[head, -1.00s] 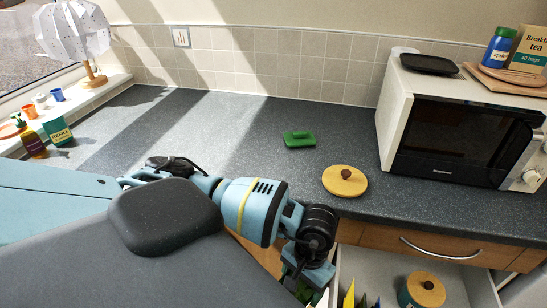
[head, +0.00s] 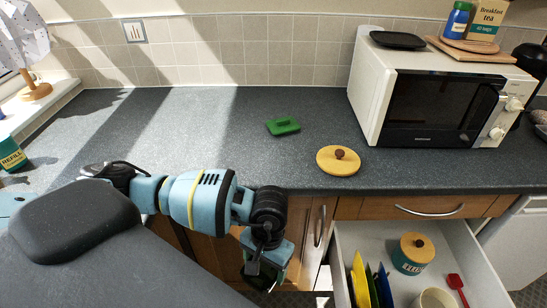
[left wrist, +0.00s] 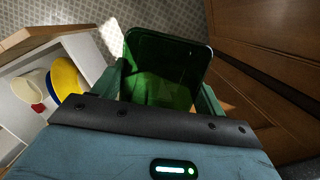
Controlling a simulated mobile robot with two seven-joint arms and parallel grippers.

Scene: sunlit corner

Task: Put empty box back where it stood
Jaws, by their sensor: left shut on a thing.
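The empty box is an open-topped green box (left wrist: 166,72), seen from above in the left wrist view with nothing visible inside. My left gripper (head: 264,272) is shut on it, with a green finger on each side in the wrist view. In the head view the gripper hangs in front of the counter's edge, left of the open drawer, and hides most of the box. A green lid with a handle (head: 283,126) lies on the counter. My right gripper is in neither view.
The open white drawer (head: 345,238) holds yellow, green and blue upright items, a teal pot (head: 409,262) and a red scoop (head: 457,288). A round yellow lid (head: 338,161) lies near the counter's edge. The microwave (head: 437,106) stands right. The middle of the counter (head: 215,120) is clear.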

